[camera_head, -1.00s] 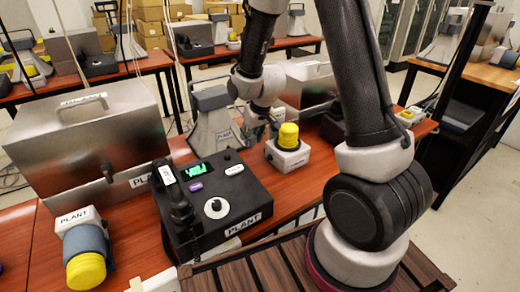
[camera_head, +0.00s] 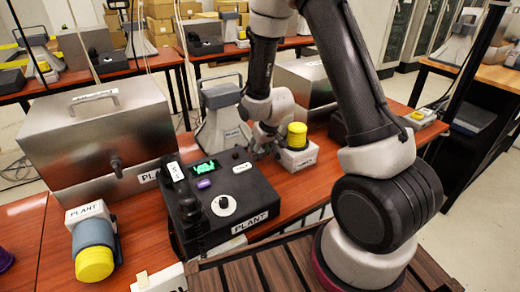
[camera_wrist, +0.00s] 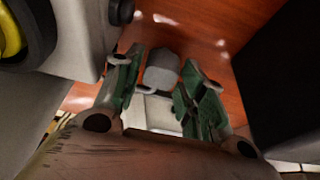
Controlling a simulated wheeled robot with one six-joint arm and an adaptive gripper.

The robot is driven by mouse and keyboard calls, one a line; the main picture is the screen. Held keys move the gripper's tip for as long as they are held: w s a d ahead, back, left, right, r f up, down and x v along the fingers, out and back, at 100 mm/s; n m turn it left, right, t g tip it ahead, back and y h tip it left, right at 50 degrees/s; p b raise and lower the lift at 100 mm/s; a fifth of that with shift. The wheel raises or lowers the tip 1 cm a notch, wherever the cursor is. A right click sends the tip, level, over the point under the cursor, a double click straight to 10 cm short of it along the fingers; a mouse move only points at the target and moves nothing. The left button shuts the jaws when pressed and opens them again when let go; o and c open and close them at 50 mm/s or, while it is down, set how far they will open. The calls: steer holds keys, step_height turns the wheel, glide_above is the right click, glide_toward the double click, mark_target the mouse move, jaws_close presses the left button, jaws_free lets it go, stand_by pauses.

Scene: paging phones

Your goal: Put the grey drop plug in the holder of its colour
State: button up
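A small grey piece (camera_wrist: 162,72), seemingly the grey drop plug, shows between the fingers in the wrist view, above the red-brown table top. My gripper (camera_wrist: 161,85) has its two green-padded fingers spread on either side of it, and I see no clear grip. In the head view my gripper (camera_head: 265,145) is low over the table, behind the black phone (camera_head: 225,195) and left of a white box with a yellow cap (camera_head: 297,136). The plug is hidden there. I cannot make out a grey holder for certain.
A metal case (camera_head: 95,135) stands at the left. A white unit with a grey cylinder and yellow cap (camera_head: 93,240) lies at front left. A grey horn speaker (camera_head: 222,115) stands behind the phone. The table (camera_head: 385,125) has some free room at the right.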

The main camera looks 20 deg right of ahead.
steer(key=shift+r, duration=0.1)
steer(key=shift+r, duration=0.35)
steer(key=s+d+r, duration=0.4)
steer(key=s+r, duration=0.6)
steer(key=r, duration=0.3)
steer(key=s+d+r+m, duration=0.1)
steer(key=s+d+r, duration=0.3)
steer(key=s+r, duration=0.6)
step_height(320, 180, up, 4)
steer(key=shift+s+r+m+h, duration=0.15)
steer(key=shift+s+m+h, duration=0.1)
steer(key=shift+m+h, duration=0.05)
steer(key=shift+o, duration=0.2)
steer(key=s+d+r, duration=0.1)
steer(key=s+r, duration=0.1)
steer(key=s, duration=0.6)
steer(key=shift+s+d+r+m, duration=0.2)
steer(key=shift+r+m, duration=0.1)
steer(key=shift+s, duration=0.15)
